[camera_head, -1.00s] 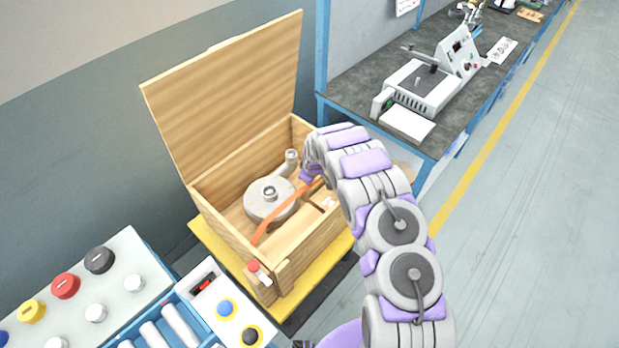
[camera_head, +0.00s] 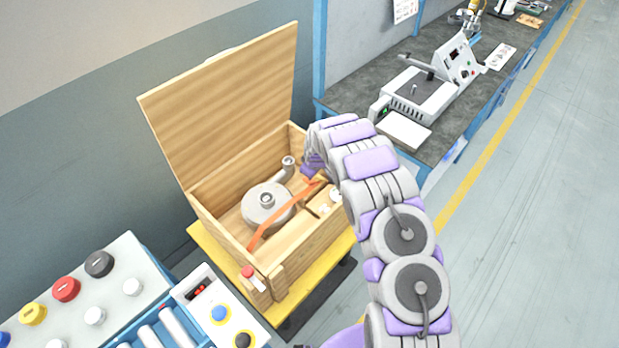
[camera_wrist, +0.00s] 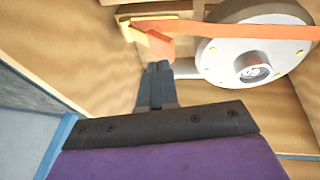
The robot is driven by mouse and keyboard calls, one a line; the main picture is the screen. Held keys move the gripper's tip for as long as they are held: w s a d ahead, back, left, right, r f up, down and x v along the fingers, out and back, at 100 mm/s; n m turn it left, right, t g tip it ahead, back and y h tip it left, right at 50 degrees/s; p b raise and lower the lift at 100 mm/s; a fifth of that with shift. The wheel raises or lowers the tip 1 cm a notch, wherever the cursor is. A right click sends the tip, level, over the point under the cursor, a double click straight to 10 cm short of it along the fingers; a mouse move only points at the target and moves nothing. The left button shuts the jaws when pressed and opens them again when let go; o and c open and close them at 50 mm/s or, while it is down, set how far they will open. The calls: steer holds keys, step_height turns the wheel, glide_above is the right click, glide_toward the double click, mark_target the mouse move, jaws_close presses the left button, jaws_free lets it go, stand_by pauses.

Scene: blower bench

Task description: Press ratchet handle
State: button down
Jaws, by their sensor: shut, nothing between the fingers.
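An orange strap (camera_head: 285,213) runs across a grey round blower (camera_head: 266,203) inside an open wooden box (camera_head: 308,238). In the wrist view the strap (camera_wrist: 260,31) leads to an orange and yellow ratchet (camera_wrist: 153,37) by the box wall. The ratchet's handle cannot be told apart clearly from its body. My gripper (camera_wrist: 158,66) is shut and empty, its fingertips just below the ratchet in that picture. I cannot tell whether they touch it. In the head view my gripper (camera_head: 311,170) is over the box's far right part and hides much of the ratchet area.
The box's raised lid (camera_head: 225,100) stands at the back left. The box sits on a yellow platform (camera_head: 207,243). A control panel with buttons (camera_head: 66,289) is at the lower left. A workbench (camera_head: 350,80) with a device is behind. The floor at right is clear.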

steer(key=s+d+r+m, duration=0.15)
steer(key=s+r, duration=0.25)
steer(key=r, duration=0.4)
steer(key=s+d+r+m, duration=0.15)
steer(key=s+r, duration=0.25)
steer(key=r, duration=0.4)
steer(key=s+d+r+m+g+h, duration=0.1)
steer(key=s+d+r, duration=0.2)
steer(key=s+r, duration=0.3)
steer(key=s+d+r+m+g, duration=0.1)
steer(key=s+d+r+g, duration=0.1)
steer(key=s+r, duration=0.5)
steer(key=s+d+r+m+g+b, duration=0.1)
steer(key=s+m, duration=0.1)
steer(key=s, duration=1.4)
steer(key=s+d+r+m+g+b, duration=0.1)
steer(key=s+r+m, duration=0.1)
steer(key=s, duration=1.5)
steer(key=shift+s+r+m+g, duration=0.2)
steer(key=shift+m+g, duration=0.1)
steer(key=shift+m, duration=0.2)
